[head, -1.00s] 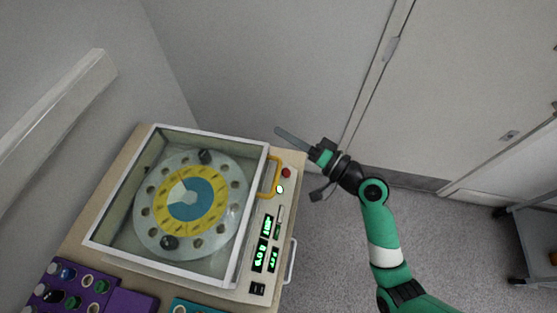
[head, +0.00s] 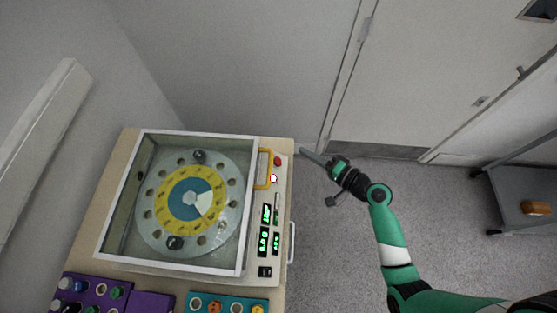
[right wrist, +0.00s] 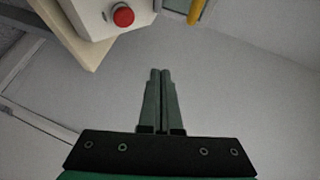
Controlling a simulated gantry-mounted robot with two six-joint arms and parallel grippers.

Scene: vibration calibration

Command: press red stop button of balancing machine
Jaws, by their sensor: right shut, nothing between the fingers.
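The balancing machine (head: 262,278) stands on a wooden-topped table at the left, with a clear-lidded chamber over a yellow and blue rotor disc (head: 190,200). Its red stop button (head: 277,161) is at the far end of the right-hand control panel, above a small lit white button (head: 273,178). The red button also shows in the right wrist view (right wrist: 123,16), at the top left. My right gripper (head: 303,151) is shut and empty, just right of the panel's far end, apart from the button. In the right wrist view its fingertips (right wrist: 160,72) point into free space. My left gripper is out of view.
A yellow handle (head: 264,168) stands on the lid edge beside the button. Purple (head: 150,303) and teal (head: 232,303) racks sit at the table's near side. A wall is behind the table. A grey cart (head: 520,212) stands far right, with open floor between.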

